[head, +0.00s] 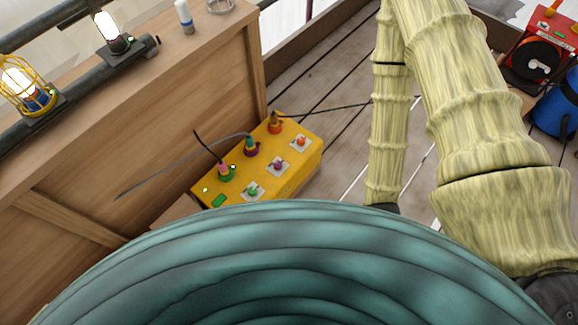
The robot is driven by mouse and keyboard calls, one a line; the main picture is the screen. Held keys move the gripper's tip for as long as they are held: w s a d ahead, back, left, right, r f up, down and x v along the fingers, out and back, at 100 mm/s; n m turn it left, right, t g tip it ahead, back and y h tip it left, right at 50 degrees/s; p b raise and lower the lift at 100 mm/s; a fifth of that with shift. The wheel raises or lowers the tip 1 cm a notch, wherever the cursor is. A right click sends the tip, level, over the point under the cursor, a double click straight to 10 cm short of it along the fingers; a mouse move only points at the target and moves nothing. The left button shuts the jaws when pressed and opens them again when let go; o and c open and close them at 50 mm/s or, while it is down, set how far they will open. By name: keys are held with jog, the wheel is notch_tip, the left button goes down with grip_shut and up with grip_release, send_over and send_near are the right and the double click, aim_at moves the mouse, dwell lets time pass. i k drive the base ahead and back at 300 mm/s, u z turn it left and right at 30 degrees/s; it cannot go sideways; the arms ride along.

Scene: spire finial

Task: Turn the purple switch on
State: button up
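The purple switch (278,165) sits on a small white plate on top of a yellow box (312,158), in the middle of a row of three switches. A green switch (252,190) is on its lower left and an orange-red switch (301,140) on its upper right. The purple switch is too small to tell which way it is set. Nothing touches it. My gripper is not in view. A pale yellow jointed limb, which looks like my arm, stands to the right of the box, apart from it.
A wooden cabinet (130,120) is close on the left, with two lit lamps above. A red machine (540,50) and blue barrel (556,106) stand right.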

aim_at(277, 165)
jog(key=u, duration=1.85)
jog(key=k, duration=0.75)
jog(key=z, duration=1)
jog(key=i, duration=0.5)
